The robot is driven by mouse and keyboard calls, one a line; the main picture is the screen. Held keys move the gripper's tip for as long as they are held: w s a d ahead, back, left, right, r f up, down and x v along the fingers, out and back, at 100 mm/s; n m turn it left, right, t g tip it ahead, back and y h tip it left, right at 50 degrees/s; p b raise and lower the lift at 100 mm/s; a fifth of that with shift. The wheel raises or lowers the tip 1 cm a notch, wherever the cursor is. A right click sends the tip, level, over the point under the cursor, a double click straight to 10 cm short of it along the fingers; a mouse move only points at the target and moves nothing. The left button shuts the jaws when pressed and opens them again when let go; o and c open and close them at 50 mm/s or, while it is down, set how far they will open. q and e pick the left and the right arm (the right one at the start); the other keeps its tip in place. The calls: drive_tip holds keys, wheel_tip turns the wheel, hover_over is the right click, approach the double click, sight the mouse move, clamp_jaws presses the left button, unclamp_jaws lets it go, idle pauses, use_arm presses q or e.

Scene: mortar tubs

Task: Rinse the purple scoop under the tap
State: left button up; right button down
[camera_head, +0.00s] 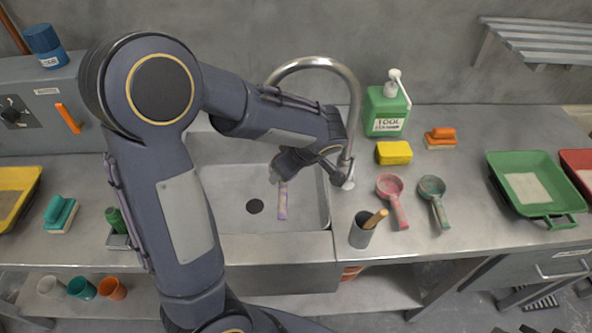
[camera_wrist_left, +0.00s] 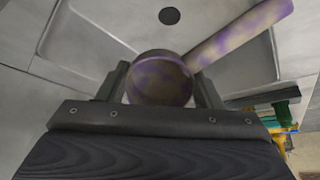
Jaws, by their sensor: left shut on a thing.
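The purple scoop is held over the sink. Its purple handle (camera_head: 282,203) hangs down below my left gripper (camera_head: 276,170) in the head view. In the left wrist view its round bowl (camera_wrist_left: 160,78) sits between the two fingers of my left gripper (camera_wrist_left: 160,90), and its handle stretches to the upper right. Grey-brown smears cover much of the purple. The sink (camera_head: 232,190) lies below, with its dark drain (camera_head: 255,206) to the left of the handle. The curved metal tap (camera_head: 353,95) rises at the sink's back right; its spout end is hidden behind my left arm. My right gripper is not in view.
Right of the sink are a pink scoop (camera_head: 397,200), a green scoop (camera_head: 434,195), a grey cup (camera_head: 361,232), a yellow sponge (camera_head: 394,153) and a green bottle (camera_head: 386,110). A green tray (camera_head: 561,170) stands farther right. Brushes lie left of the sink.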

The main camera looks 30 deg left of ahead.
use_arm(q)
drive_tip(key=a, duration=0.1)
drive_tip(key=b, duration=0.1)
drive_tip(key=a, duration=0.1)
drive_tip(key=shift+w+a+f, duration=0.3)
drive_tip(key=shift+f, duration=0.1)
drive_tip(key=shift+w+a+b, duration=0.25)
drive_tip(key=shift+a+b, duration=0.35)
drive_tip(key=shift+a, duration=0.3)
